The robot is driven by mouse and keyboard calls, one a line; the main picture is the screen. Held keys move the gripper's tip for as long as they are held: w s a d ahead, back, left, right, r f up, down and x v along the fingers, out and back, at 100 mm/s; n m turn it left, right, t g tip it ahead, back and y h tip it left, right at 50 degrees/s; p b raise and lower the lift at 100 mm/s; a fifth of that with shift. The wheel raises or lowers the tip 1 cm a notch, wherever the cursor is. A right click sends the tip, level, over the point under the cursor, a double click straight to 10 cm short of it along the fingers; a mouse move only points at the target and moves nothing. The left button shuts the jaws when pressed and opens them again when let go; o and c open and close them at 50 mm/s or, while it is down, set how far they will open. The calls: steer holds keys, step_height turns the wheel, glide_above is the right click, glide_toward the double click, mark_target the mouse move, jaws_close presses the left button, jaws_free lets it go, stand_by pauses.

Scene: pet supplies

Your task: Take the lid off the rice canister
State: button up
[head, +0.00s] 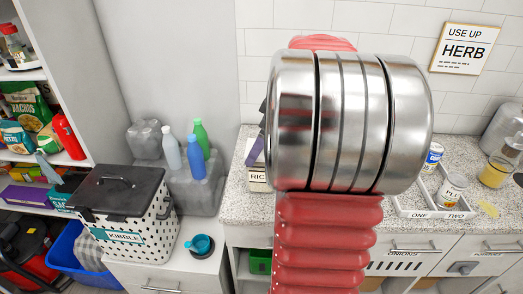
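A pale container with a label reading "RIC" (258,178) stands on the speckled counter, just left of my arm. This looks like the rice canister. Only its left edge shows; my red and metal arm covers the rest. A dark purple shape shows above the label, and I cannot tell whether it is part of the lid. My gripper is not in view, so I cannot see whether it is open or shut.
A dotted kibble bin (120,215) with a black lid and a teal scoop (201,245) are at left. Several bottles stand on grey blocks (190,188). A white tray (405,211) with cans and a jar (495,171) are on the right counter. Shelves line the far left.

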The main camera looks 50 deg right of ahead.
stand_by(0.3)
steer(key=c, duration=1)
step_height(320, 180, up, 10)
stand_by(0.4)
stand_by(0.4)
